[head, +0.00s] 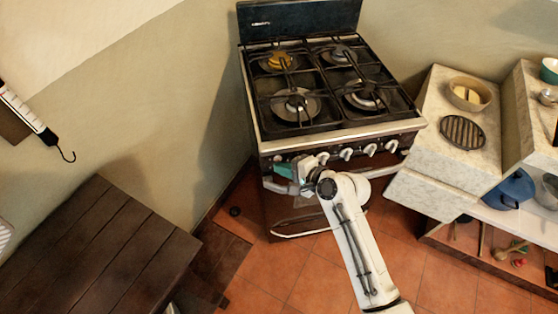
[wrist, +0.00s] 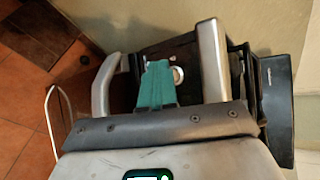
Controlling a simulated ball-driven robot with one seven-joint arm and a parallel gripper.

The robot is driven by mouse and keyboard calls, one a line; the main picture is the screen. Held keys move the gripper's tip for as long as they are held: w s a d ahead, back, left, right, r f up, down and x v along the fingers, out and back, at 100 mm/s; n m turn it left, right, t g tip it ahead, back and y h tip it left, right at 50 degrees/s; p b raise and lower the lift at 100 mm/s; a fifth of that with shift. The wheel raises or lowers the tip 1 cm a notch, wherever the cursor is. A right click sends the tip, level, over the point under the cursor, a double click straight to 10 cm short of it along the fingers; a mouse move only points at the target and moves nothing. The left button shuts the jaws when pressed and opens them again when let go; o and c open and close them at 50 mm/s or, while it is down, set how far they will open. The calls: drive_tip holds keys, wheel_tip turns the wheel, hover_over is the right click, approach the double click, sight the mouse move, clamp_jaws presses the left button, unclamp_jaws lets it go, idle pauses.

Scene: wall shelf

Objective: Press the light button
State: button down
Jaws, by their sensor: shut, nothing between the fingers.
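The stove (head: 338,128) stands against the wall with a row of pale knobs (head: 347,154) along its front panel. I cannot make out for certain which part is the light button. My gripper (head: 283,169) is at the left end of this panel, its teal fingertips close to the front and covering part of it. In the wrist view the teal fingertips (wrist: 158,68) are together and empty. A round white knob (wrist: 178,75) shows just beside and beyond them. I cannot tell whether the fingertips touch the panel.
A dark wooden table (head: 95,250) stands at the left. A marble counter (head: 435,150) with a bowl (head: 470,94) stands right of the stove. Tiled floor (head: 285,265) is open in front.

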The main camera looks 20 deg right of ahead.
drive_tip(key=shift+s, duration=0.3)
drive_tip(key=s+p, duration=0.1)
drive_tip(key=s, duration=0.1)
drive_tip(key=s+a+p, duration=0.1)
drive_tip(key=s+p, duration=0.1)
drive_tip(key=s, duration=0.1)
drive_tip(key=shift+s+a, duration=0.2)
drive_tip(key=shift+s, duration=0.15)
idle(0.5)
drive_tip(key=s+d+n+g+h, duration=0.2)
drive_tip(key=s+n, duration=0.3)
drive_tip(key=s, duration=0.3)
drive_tip(key=s+d+n+g+h, duration=0.2)
drive_tip(key=s+n+g, duration=0.2)
drive_tip(key=s, duration=0.4)
drive_tip(key=s+d+r+n+g+h, duration=0.1)
drive_tip(key=s+d+n+g, duration=0.2)
drive_tip(key=s+n, duration=0.3)
drive_tip(key=s+g, duration=0.1)
drive_tip(key=s, duration=0.2)
drive_tip(key=shift+h, duration=0.4)
drive_tip(key=shift+r, duration=0.1)
